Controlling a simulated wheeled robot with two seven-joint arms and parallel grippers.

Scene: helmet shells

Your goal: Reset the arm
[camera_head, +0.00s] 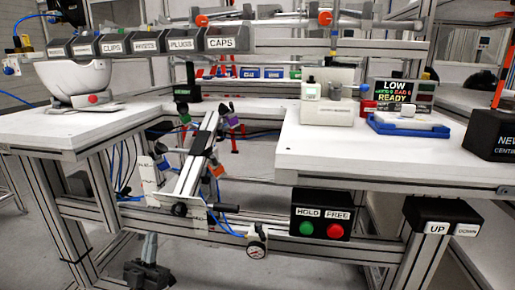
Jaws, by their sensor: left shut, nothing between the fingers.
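My left gripper (150,240) shows low in the head view, left of centre, in front of the bench frame. Its grey fingers point up and are closed together with nothing between them. It is below the table tops and apart from them. My right gripper is not in view. A white helmet shell (72,78) sits on the left white table top (60,128), well above my left gripper.
A tilting metal fixture (197,160) stands in the gap between the tables. The right table top (400,165) carries a white device (326,108) and a blue tray (378,125). A HOLD/FREE button box (320,213) and an UP/DOWN box (436,213) hang below. Labelled bins (180,43) line the back.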

